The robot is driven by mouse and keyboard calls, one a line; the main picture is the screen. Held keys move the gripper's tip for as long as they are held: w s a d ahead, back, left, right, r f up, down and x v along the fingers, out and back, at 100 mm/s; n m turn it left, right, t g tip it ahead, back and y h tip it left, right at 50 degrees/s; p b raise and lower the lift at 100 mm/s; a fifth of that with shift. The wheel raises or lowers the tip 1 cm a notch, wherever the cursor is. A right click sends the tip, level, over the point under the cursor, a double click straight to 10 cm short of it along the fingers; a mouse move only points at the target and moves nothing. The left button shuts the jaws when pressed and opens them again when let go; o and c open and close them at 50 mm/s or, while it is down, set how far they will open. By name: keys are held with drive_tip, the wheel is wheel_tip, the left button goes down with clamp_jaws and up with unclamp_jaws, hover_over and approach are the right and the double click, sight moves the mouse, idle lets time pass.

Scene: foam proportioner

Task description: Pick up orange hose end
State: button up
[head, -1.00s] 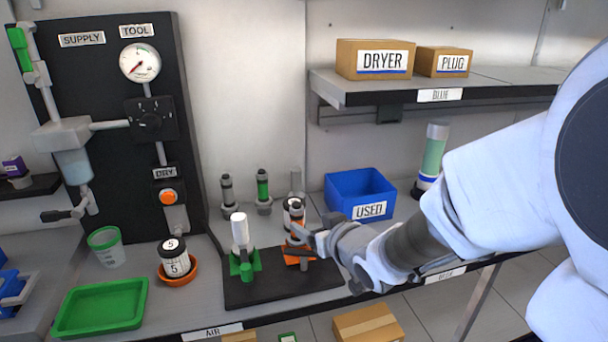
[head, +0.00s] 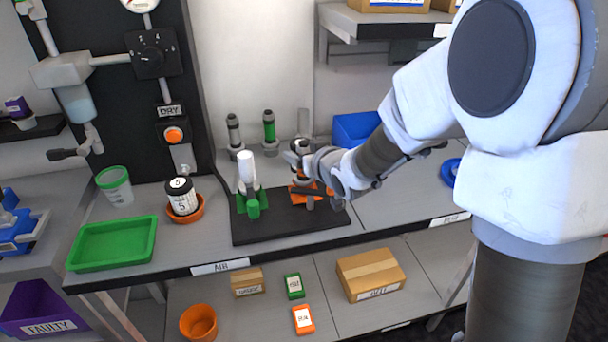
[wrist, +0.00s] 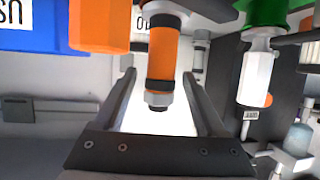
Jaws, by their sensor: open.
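The orange hose end (wrist: 163,60) is an orange cylinder with black bands and a grey hex tip. In the wrist view it shows between the two fingers of my open gripper (wrist: 160,78), with visible space on both sides. In the head view my gripper (head: 297,163) is at the orange holder (head: 312,188) on the black mat (head: 270,227) and hides most of the hose end. I cannot tell from there whether the fingers touch it.
A white-topped piece in a green stand (head: 250,205) stands close by on the left. Two hose fittings (head: 269,130) stand behind. The blue bin (head: 352,128) is behind my arm. A jar in an orange dish (head: 182,200) and a green tray (head: 113,243) are farther left.

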drive_tip(key=shift+c, duration=0.2)
clamp_jaws()
idle(1.1)
